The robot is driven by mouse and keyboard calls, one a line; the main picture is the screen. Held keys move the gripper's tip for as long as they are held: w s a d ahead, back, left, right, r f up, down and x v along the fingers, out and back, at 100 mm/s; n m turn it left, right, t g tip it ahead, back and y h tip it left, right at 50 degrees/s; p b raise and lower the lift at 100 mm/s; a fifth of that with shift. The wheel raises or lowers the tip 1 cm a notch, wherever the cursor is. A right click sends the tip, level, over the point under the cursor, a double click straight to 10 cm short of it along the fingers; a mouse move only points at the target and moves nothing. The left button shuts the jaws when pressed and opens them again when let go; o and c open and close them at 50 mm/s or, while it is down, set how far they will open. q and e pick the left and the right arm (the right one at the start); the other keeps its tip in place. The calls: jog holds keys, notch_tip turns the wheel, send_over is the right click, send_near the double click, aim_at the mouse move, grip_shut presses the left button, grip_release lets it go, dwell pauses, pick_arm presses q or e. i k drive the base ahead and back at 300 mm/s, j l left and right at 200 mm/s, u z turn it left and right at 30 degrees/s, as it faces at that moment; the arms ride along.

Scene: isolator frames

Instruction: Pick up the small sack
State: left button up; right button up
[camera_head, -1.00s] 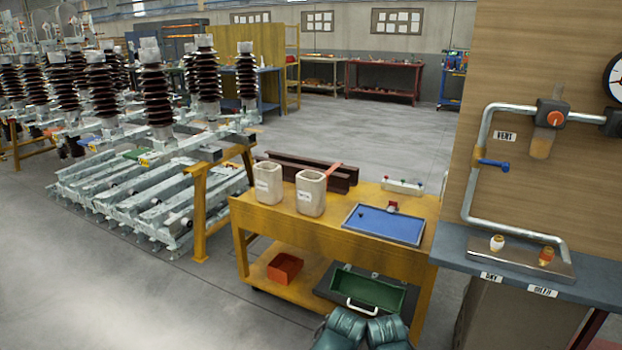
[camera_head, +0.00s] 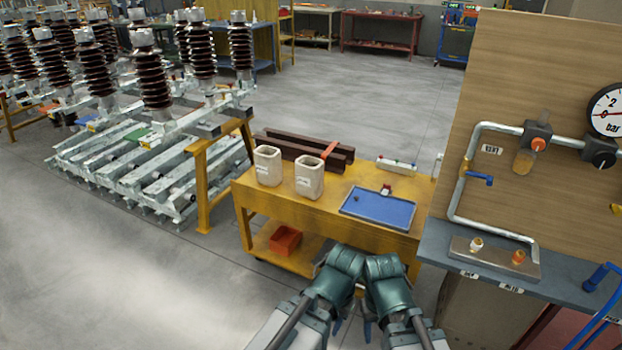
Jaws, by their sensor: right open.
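I cannot make out a thing that is clearly a small sack. Two beige open-topped containers with small labels, a left one (camera_head: 268,166) and a right one (camera_head: 309,178), stand upright on the yellow cart (camera_head: 330,209); I cannot tell whether either is a sack. My two green arms come together at the bottom centre, in front of the cart. My right gripper (camera_head: 366,326) is low between the arms, open, with bluish fingers partly hidden; it is apart from the containers. My left gripper is mostly hidden by the arms and its jaws cannot be read.
A blue tray (camera_head: 380,209) with small items lies on the cart's right, with a pale rack (camera_head: 397,167) behind it. Dark beams (camera_head: 303,148) lie behind the containers. A red bin (camera_head: 285,239) is on the lower shelf. A pipe panel and bench (camera_head: 440,246) stand at the right.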

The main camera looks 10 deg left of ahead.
aim_at(309, 170)
jog(key=i+j+z, duration=0.15)
jog(key=j, duration=0.3)
jog(key=i+j+z, duration=0.1)
jog(key=i+j, duration=0.2)
jog(key=j, duration=0.15)
jog(key=i+j+z, duration=0.15)
jog(key=j, duration=0.35)
jog(key=i+j+z, duration=0.15)
jog(key=j, duration=0.35)
jog(key=i+j+z, duration=0.1)
jog(key=i+j, duration=0.15)
jog(key=j, duration=0.3)
jog(key=i+j+z, duration=0.15)
jog(key=j, duration=0.35)
jog(key=i+j+z, duration=0.1)
jog(key=j, duration=0.45)
jog(key=j+z, duration=0.15)
jog(key=j, duration=0.4)
jog(key=i, duration=0.5)
